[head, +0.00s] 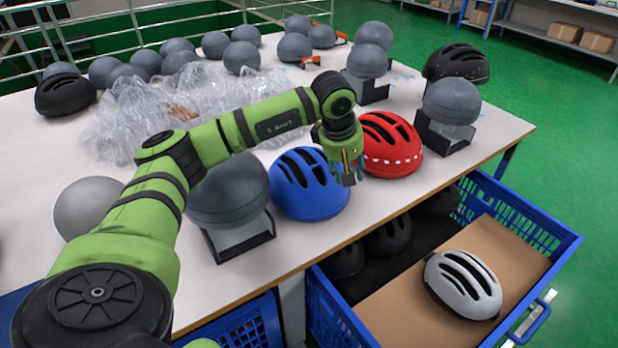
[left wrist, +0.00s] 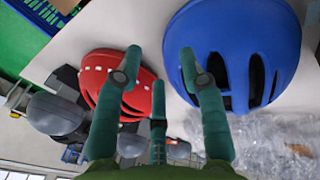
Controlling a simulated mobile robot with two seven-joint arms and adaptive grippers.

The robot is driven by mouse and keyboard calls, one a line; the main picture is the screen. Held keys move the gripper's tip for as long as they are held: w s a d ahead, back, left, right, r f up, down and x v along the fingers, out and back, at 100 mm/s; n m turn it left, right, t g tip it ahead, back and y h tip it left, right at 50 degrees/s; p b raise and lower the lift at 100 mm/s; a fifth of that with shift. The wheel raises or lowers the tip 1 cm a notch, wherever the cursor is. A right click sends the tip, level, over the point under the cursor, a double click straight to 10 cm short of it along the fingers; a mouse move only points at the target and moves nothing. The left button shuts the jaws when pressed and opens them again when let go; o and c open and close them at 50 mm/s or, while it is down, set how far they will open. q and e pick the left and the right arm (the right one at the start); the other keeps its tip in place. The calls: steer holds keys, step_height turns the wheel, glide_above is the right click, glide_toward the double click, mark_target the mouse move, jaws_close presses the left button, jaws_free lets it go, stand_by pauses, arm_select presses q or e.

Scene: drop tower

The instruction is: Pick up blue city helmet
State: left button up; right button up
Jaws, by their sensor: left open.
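The blue helmet (head: 309,184) with dark vents sits on the white table near its front edge. It also shows large in the left wrist view (left wrist: 278,40), at the upper right. My left gripper (head: 349,172) is open and empty, over the right side of the blue helmet, between it and the red helmet (head: 391,146). In the left wrist view, the fingers of my left gripper (left wrist: 158,65) are spread; one overlaps the blue helmet and another overlaps the red helmet (left wrist: 100,72). Whether any finger touches a helmet I cannot tell. My right gripper is not in view.
Grey headforms on black stands (head: 230,195) and (head: 450,105) flank the two helmets. Clear plastic wrap (head: 130,115) and several grey balls lie behind. A blue crate (head: 560,250) below the table edge holds a white helmet (head: 462,285) on cardboard. A black helmet (head: 456,64) is farther back.

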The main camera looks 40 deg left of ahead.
mark_target(300, 157)
arm_select(q)
steer(key=a+r+y, duration=0.1)
steer(key=a, duration=0.2)
steer(key=s+a+r+y, duration=0.1)
steer(key=a+r, duration=0.1)
steer(key=a, duration=0.2)
steer(key=s+a+r+g+y, duration=0.1)
steer(key=a, duration=0.2)
steer(key=shift+s+a+r+n+y, duration=0.15)
steer(key=shift+s+a+n+y, duration=0.15)
steer(key=shift+y, duration=0.1)
steer(key=x, duration=0.2)
steer(key=p+x, duration=0.1)
steer(key=x, duration=0.2)
steer(key=shift+a+f, duration=0.3)
steer(key=shift+a, duration=0.1)
steer(key=shift+w+a+f, duration=0.15)
steer(key=shift+f, duration=0.4)
jaws_close()
